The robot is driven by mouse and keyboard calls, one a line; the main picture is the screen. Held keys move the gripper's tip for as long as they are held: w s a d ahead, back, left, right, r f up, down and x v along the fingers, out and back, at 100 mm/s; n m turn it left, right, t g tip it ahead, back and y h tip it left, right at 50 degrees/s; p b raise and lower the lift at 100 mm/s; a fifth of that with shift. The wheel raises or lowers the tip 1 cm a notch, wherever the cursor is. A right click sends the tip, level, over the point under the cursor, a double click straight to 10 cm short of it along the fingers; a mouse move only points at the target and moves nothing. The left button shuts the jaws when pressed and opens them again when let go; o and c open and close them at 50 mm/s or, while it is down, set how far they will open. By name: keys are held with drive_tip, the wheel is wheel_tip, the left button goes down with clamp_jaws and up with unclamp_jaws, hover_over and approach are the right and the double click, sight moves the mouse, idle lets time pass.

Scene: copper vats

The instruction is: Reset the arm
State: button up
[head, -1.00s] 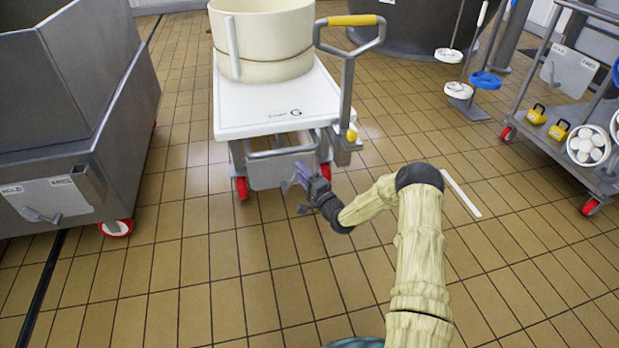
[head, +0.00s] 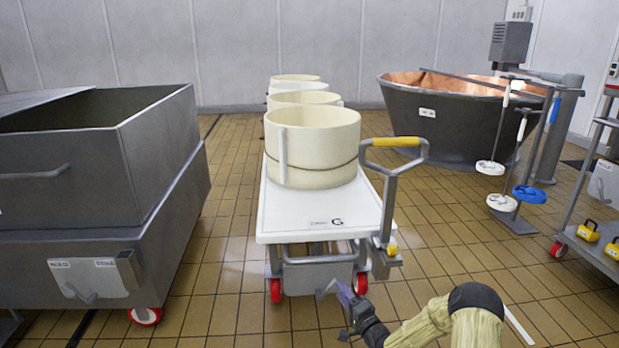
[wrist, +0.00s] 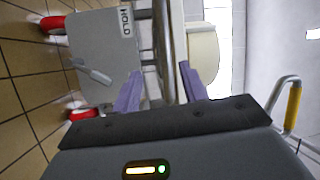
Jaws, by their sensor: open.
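My gripper (head: 338,294) is at the lower middle of the head view, in front of the white cart's near end and low, about level with its red wheels. In the wrist view its two purple fingers (wrist: 160,92) are apart with nothing held between them. My arm bends in from the bottom right of the head view in a pale cover. The wrist view looks at the cart's grey end plate (wrist: 105,50), which has a lever and a HOLD label. Whether the fingers touch the cart cannot be told.
The white cart (head: 310,222) carries several cream tubs (head: 318,140) and has a yellow-topped handle (head: 396,142). A grey steel bin (head: 60,235) stands left. A copper vat (head: 445,115) is at back right, with hanging tools beside it. A wheeled rack (head: 590,225) is far right. Tiled floor between is clear.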

drive_tip(key=s+r+n+g+h+p, duration=0.4)
drive_tip(key=s+r+n+g+h, duration=0.3)
drive_tip(key=s+r, duration=0.4)
drive_tip(key=s+d+r+n+g+h+p, duration=0.15)
drive_tip(key=s+r+g, duration=0.35)
drive_tip(key=s, duration=0.7)
drive_tip(key=s+d+r+n+g+h+p, duration=0.15)
drive_tip(key=s+r, duration=0.45)
drive_tip(key=s, duration=0.6)
wheel_tip(320, 180, up, 38)
drive_tip(key=y+p, duration=0.1)
drive_tip(key=p, duration=3.6)
drive_tip(key=shift+a+n+g+p, duration=0.25)
drive_tip(key=shift+n+g+p, duration=0.05)
drive_tip(key=shift+n+g, duration=0.15)
drive_tip(key=shift+s, duration=0.15)
